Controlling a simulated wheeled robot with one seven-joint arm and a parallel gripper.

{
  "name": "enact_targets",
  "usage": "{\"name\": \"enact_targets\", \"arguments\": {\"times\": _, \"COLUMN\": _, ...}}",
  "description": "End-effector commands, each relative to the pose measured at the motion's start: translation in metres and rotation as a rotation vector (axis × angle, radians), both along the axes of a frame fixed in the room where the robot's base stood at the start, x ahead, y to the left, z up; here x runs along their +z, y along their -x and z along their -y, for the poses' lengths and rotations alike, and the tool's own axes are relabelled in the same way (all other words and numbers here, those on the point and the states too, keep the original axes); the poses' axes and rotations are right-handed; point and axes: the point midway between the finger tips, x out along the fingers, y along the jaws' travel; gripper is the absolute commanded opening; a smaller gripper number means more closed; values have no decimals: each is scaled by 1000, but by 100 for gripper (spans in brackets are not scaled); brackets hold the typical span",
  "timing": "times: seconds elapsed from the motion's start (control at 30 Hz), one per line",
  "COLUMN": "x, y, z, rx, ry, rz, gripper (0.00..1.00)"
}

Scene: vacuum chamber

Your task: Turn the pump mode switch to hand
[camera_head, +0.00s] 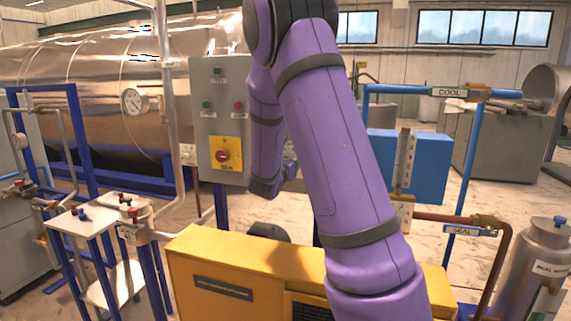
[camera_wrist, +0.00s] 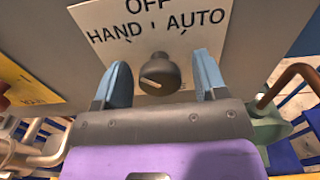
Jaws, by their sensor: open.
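The pump mode switch is a dark round knob (camera_wrist: 158,74) on a white plate (camera_wrist: 95,20) marked OFF, HAND and AUTO in the wrist view. HAND is at upper left of the knob and AUTO at upper right. A pale line shows on the knob's face, but I cannot tell which label it points to. My gripper (camera_wrist: 162,62) is open, its blue fingers apart on the left and right of the knob in the picture. I cannot tell their depth against it. In the head view my purple arm hides the gripper and the switch.
A grey control panel (camera_head: 207,150) carries small buttons and a red rotary switch (camera_head: 222,156) on a yellow plate. A yellow cabinet (camera_head: 215,265) stands in front. A blue box (camera_head: 430,165) and a blue pipe frame (camera_head: 472,150) stand to the right.

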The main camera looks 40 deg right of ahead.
Motion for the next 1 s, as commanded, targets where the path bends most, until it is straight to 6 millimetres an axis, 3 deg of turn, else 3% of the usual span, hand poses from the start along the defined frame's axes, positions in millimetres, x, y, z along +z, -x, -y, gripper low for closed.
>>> {"name": "enact_targets", "arguments": {"times": 0.17, "x": 0, "y": 7, "z": -13, "rx": 2, "ry": -1, "rz": 0, "gripper": 66}}
{"name": "enact_targets", "arguments": {"times": 0.6, "x": 0, "y": 45, "z": -79, "rx": 3, "ry": -1, "rz": 0, "gripper": 66}}
{"name": "enact_targets", "arguments": {"times": 1.0, "x": 0, "y": 55, "z": -93, "rx": 0, "ry": 1, "rz": -1, "gripper": 66}}
